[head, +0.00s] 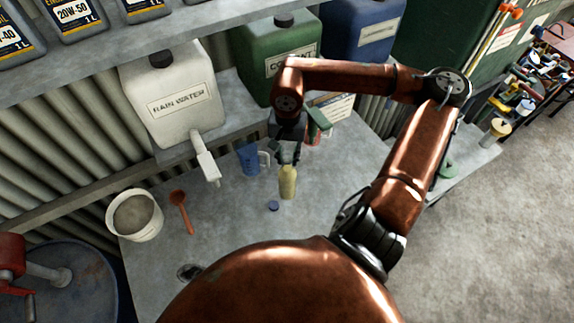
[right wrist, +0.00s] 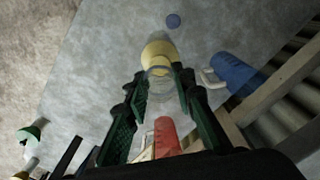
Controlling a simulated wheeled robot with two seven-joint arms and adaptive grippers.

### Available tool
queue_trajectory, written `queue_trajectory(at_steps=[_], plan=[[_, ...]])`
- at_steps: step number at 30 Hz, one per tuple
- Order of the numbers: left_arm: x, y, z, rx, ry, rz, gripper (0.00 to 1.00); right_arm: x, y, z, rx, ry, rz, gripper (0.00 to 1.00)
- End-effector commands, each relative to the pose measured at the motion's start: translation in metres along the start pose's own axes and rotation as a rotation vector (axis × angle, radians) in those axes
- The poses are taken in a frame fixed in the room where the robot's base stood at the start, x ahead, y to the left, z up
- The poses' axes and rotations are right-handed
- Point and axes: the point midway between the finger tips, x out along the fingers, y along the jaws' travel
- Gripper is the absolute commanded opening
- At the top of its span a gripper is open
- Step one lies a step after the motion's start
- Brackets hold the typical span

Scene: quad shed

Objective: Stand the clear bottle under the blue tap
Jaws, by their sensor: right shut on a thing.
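My right gripper (head: 286,152) is low over the bench and also shows in the right wrist view (right wrist: 160,105). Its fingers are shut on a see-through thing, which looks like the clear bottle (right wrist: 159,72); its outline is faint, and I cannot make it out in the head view. A blue container (head: 364,30) stands on the shelf at the back right. Its lower front is behind my right arm, and I cannot see a blue tap. My left gripper is not in view.
A blue jug (head: 248,159) is to the left. The white container's tap (head: 206,166) juts out. A red spoon (head: 180,208) and bucket (head: 134,214) are further left.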

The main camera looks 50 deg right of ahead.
Motion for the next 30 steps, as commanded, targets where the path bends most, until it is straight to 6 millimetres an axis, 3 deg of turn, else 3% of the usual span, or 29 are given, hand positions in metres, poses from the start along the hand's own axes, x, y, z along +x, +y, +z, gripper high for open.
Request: queue_trajectory(at_steps=[15, 28, 29, 30], plan=[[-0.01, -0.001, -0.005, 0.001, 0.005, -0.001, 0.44, 0.053, 0.0, 0.001, 0.001, -0.001, 0.0, 0.0], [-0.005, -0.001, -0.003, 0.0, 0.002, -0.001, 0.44, 0.059, 0.0, 0.0, 0.001, 0.001, 0.0, 0.0], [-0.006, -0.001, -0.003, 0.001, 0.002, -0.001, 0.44, 0.059, 0.0, 0.0, 0.001, 0.0, 0.001, 0.25], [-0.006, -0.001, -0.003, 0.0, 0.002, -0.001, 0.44, 0.058, 0.0, 0.0, 0.001, 0.0, 0.0, 0.28]])
